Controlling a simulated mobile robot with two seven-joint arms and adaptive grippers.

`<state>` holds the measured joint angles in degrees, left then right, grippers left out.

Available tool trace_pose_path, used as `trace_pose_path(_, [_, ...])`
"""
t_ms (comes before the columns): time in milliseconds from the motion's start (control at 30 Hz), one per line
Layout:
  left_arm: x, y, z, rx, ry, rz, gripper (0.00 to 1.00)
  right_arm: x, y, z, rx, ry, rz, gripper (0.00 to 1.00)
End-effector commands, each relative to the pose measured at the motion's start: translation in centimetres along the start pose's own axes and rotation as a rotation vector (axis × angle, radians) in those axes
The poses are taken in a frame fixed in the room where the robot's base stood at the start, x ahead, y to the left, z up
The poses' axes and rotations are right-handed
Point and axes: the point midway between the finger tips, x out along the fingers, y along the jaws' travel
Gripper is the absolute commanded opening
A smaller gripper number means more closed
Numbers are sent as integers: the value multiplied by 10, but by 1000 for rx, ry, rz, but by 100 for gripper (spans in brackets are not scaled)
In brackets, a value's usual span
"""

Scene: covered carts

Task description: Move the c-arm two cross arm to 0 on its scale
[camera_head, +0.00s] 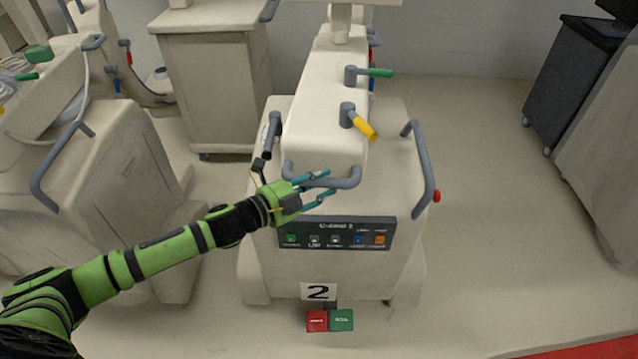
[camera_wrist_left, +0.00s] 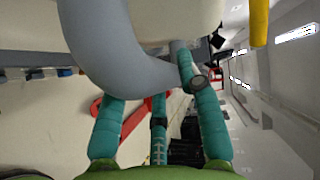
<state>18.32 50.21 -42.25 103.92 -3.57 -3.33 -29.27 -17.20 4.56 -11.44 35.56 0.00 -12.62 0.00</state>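The c-arm with the "2" label (camera_head: 318,291) is a cream cart in the middle of the head view. Its cross arm (camera_head: 328,90) is a long cream beam pointing toward me, with a grey U-shaped handle (camera_head: 345,182) at its near end. My left gripper (camera_head: 322,187) has teal fingers spread apart at the left part of this handle. In the left wrist view the grey handle (camera_wrist_left: 122,52) crosses between the spread fingers; I cannot tell whether they touch it. No scale is readable. My right gripper is not in view.
Levers with a green grip (camera_head: 380,72) and yellow grip (camera_head: 366,130) stick out of the beam. A button panel (camera_head: 337,234) and red and green pedals (camera_head: 330,320) lie below. Another cart (camera_head: 110,170) stands left, a covered one (camera_head: 610,150) right. Floor right of c-arm two is clear.

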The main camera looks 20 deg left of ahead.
Motion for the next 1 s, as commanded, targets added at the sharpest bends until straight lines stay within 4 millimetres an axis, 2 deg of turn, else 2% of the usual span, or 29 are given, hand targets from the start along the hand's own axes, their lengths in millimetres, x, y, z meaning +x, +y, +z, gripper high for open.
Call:
trace_pose_path(267, [3,0,-3,-9,-5,-3,0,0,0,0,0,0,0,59])
trace_pose_path(700, [30,-2,-33,-26,-57,-18,0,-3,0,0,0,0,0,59])
trace_pose_path(1000, [34,-3,-37,-28,-70,-20,0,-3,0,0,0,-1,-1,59])
